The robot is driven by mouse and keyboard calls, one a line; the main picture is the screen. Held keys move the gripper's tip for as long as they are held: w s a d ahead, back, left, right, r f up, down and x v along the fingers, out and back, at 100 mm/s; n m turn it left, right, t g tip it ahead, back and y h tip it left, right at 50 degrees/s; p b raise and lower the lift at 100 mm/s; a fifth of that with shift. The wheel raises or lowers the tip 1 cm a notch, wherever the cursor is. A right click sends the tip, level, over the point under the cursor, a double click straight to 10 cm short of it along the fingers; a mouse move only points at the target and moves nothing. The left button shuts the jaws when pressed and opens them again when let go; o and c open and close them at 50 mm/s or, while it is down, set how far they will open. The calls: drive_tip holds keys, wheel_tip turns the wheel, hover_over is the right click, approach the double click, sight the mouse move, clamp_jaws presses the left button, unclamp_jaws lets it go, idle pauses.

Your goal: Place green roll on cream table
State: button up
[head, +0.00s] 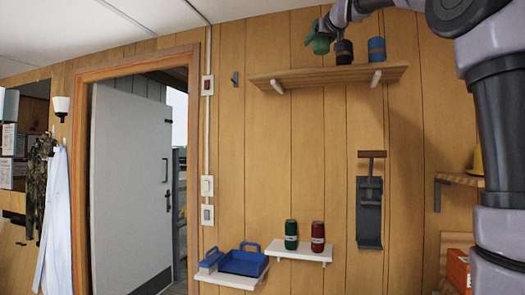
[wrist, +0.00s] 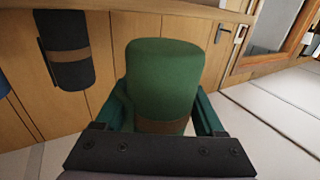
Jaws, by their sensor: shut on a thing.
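My gripper (head: 315,34) is at the top of the head view, above the left part of the wooden wall shelf (head: 330,76). It is shut on the green roll (head: 322,46), which looks held a little above the shelf, left of the black roll. In the wrist view the green roll (wrist: 165,75) sits between the two teal fingers of my gripper (wrist: 163,110). It has a brown band near the fingers. I cannot make out a cream table in either view.
A black roll (head: 344,52) and a blue roll (head: 376,51) stand on the wooden shelf, close by on the right. The black roll (wrist: 66,48) also shows in the wrist view.

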drive_tip(key=d+f+h, duration=0.1)
drive_tip(key=d+f, duration=0.2)
drive_tip(key=f, duration=2.4)
drive_tip(key=d+f+m+h, duration=0.1)
drive_tip(key=d+f, duration=0.2)
drive_tip(key=f, duration=2.4)
drive_tip(key=w+d+f+m+h, duration=0.1)
drive_tip(key=d+f, duration=0.2)
drive_tip(key=f, duration=2.5)
drive_tip(key=shift+w+d, duration=0.1)
drive_tip(key=shift+w, duration=0.05)
drive_tip(key=shift+r, duration=0.1)
drive_tip(key=s+r, duration=0.2)
drive_tip(key=s, duration=0.3)
drive_tip(key=shift+r, duration=0.4)
